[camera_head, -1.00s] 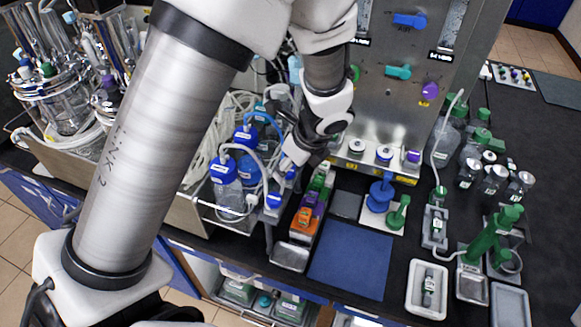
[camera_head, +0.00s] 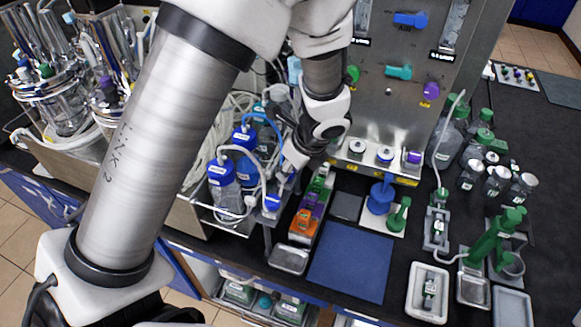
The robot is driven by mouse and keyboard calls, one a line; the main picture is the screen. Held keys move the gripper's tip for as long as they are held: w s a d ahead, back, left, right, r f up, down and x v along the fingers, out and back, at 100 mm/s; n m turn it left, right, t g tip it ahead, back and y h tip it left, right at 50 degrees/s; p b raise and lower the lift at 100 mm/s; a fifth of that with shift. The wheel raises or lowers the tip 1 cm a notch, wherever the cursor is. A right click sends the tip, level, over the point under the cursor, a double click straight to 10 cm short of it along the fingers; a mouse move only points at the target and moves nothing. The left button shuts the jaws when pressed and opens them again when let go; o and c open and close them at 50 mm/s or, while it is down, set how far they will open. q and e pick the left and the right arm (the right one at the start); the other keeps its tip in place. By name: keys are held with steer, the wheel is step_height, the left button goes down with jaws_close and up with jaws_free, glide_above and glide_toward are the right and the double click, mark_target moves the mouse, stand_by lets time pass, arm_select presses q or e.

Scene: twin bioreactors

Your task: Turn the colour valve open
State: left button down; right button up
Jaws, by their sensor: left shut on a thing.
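My left gripper (camera_head: 285,179) points down beside the blue-capped bottles. It is shut on a small part there, mostly hidden by the fingers; I cannot tell for sure that it is the colour valve. A small blue fitting (camera_head: 272,202) sits just below the fingertips, by the tubing. On the upright metal panel (camera_head: 385,110) are a blue valve handle (camera_head: 410,19), a teal one (camera_head: 398,72), a purple one (camera_head: 431,91) and a green one (camera_head: 353,74). The left gripper is apart from these. My right gripper is not in view.
Blue-capped bottles (camera_head: 222,176) with looping tubes stand close left of the gripper. A rack with green, purple and orange blocks (camera_head: 306,223) is to its right. A blue mat (camera_head: 350,262) is bare. Green-capped bottles (camera_head: 480,145) stand farther right.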

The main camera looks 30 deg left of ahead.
arm_select(q)
steer(key=shift+s+f, duration=0.1)
steer(key=shift+f, duration=0.05)
steer(key=shift+n+g+p, duration=0.7)
steer(key=shift+n+p, duration=0.6)
steer(key=shift+n, duration=0.2)
steer(key=n, duration=0.1)
steer(key=n+g+p, duration=0.1)
steer(key=n, duration=0.1)
steer(key=n+p, duration=0.1)
steer(key=shift+w+a+n+g+h, duration=0.1)
steer(key=shift+w+n+g+h, duration=0.2)
steer(key=n+g+h+p, duration=0.1)
steer(key=n, duration=0.3)
steer(key=shift+w+a+p, duration=0.15)
steer(key=shift+p, duration=0.2)
steer(key=n, duration=0.2)
steer(key=n+g+h, duration=0.1)
steer(key=n, duration=0.1)
steer(key=n+h+p, duration=0.1)
steer(key=n, duration=0.1)
steer(key=shift+w+a+f, duration=0.1)
steer(key=shift+a, duration=0.15)
steer(key=shift+n, duration=0.3)
steer(key=c, duration=0.8)
jaws_free()
